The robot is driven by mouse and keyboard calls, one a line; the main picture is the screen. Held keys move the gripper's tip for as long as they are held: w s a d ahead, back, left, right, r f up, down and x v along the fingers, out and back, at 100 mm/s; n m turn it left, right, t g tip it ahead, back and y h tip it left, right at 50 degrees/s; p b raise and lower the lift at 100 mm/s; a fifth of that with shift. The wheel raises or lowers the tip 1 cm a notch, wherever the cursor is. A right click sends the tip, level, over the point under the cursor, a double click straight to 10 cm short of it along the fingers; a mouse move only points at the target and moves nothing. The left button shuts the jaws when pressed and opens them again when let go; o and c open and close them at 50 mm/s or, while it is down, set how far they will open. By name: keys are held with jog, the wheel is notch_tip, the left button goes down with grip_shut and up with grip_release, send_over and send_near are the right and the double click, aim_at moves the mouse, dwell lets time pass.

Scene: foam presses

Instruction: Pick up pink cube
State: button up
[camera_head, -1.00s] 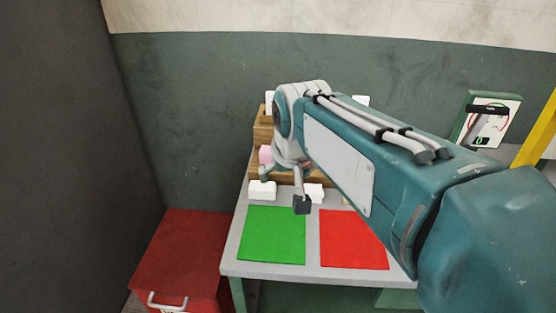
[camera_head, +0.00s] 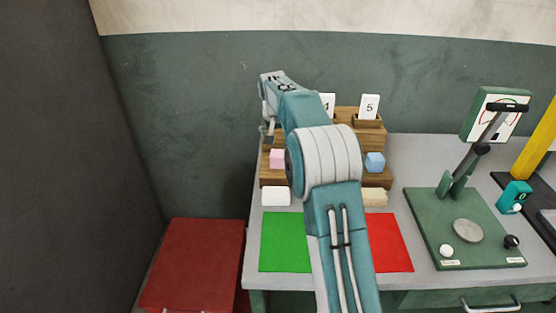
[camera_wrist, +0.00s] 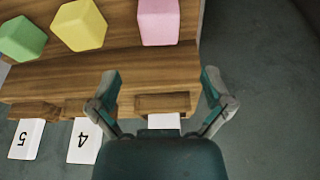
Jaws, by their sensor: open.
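The pink cube (camera_head: 277,159) sits on the left end of the lower step of a wooden stepped rack (camera_head: 273,180). In the wrist view the pink cube (camera_wrist: 158,22) is at the top, beyond the fingertips and in line with the gap between them. My gripper (camera_wrist: 160,84) is open and empty over the rack's higher step, apart from the cube. In the head view my arm covers the middle of the rack, and the fingers show only in part.
A yellow cube (camera_wrist: 79,25) and a green cube (camera_wrist: 21,39) stand beside the pink one. A blue cube (camera_head: 375,162) is further right. Numbered cards (camera_head: 369,107) stand at the back. A white block (camera_head: 276,196) lies in front. A green press (camera_head: 465,230) stands right.

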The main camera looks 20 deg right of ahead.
aim_at(278, 153)
jog(key=shift+w+a+f, duration=0.15)
jog(key=shift+w+f, duration=0.05)
jog(key=shift+f, duration=0.45)
jog(key=x, duration=0.5)
jog(key=shift+d+f, duration=0.1)
jog(key=shift+d, duration=0.3)
jog(key=x, duration=0.4)
jog(key=shift+a+f, duration=0.2)
jog(key=shift+f, duration=0.1)
jog(key=shift+d, duration=0.1)
jog(key=c, duration=0.9)
